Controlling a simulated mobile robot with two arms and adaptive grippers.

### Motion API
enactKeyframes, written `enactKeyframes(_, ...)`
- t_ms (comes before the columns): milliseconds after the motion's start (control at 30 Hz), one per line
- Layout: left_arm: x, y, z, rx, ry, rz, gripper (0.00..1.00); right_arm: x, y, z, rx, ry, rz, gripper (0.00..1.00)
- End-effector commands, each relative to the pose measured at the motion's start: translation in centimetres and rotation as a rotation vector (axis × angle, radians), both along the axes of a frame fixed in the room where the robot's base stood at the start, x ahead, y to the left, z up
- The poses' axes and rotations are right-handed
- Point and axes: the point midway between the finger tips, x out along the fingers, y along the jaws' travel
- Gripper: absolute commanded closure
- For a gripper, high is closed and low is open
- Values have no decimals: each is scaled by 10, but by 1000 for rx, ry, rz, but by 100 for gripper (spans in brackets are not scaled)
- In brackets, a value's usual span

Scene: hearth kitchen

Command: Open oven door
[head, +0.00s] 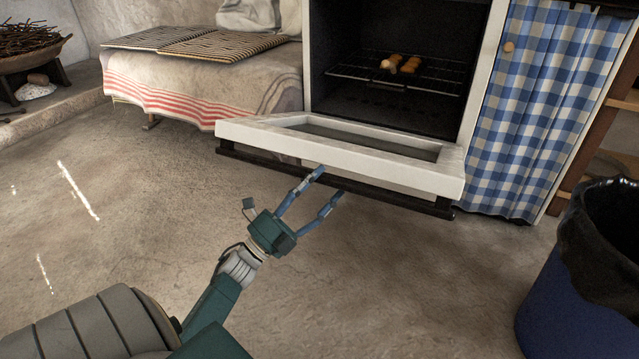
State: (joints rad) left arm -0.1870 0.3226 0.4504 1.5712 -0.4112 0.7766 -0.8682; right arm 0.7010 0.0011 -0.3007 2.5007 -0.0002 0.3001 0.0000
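The oven (390,95) stands at the top middle with a dark, open interior. Its white-framed door (350,160) is folded down, lying close to level in front of the opening. A dark handle bar (400,200) runs along the door's front edge. My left gripper (332,182) is at the handle bar's middle, its two blue fingers spread apart. The fingertips are beside or touching the bar; I cannot tell which. Nothing shows held between them. My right gripper is out of view.
Several small golden pieces of food (400,63) lie on the oven rack (430,78). A blue bin (580,290) with a black liner stands at the right. A checked curtain (545,100) hangs beside the oven. A cloth-covered bench (200,85) is at left. The left floor is clear.

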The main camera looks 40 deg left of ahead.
Motion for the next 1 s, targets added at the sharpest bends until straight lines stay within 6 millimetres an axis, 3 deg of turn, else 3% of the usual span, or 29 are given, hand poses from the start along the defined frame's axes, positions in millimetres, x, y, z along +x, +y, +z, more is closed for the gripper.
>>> enactKeyframes(700, -3, 1, 0, 2, -3, 2, 44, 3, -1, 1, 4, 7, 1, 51)
enactKeyframes(867, -21, 4, -10, 1, -1, 3, 44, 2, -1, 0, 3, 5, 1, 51)
enactKeyframes(1000, -48, 9, -24, 1, -3, 3, 44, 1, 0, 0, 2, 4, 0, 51)
